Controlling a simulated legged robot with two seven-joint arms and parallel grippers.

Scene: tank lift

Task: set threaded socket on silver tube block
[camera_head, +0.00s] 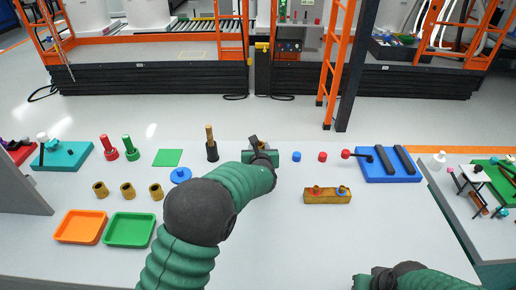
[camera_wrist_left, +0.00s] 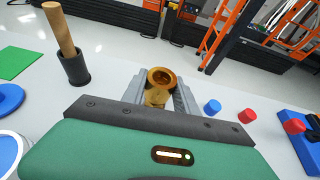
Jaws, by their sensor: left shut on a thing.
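My left gripper (camera_head: 257,143) is over the far part of the table in the head view. In the left wrist view its grey fingers (camera_wrist_left: 158,97) are shut on a brass-coloured hollow socket (camera_wrist_left: 161,78), its round opening facing up toward the camera. In the head view the held socket is hard to make out behind the gripper. I cannot pick out a silver tube block for certain in either view. Several similar brass cylinders (camera_head: 127,190) stand on the left of the table. My right gripper (camera_head: 376,281) is at the bottom edge, its fingers unclear.
A dark cup with a wooden handle (camera_head: 211,143) stands just left of my left gripper. Blue (camera_head: 297,156) and red (camera_head: 322,157) caps lie to its right. A brass block (camera_head: 327,197) is nearer. Orange (camera_head: 81,227) and green (camera_head: 130,230) trays lie front left. The front centre-right is clear.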

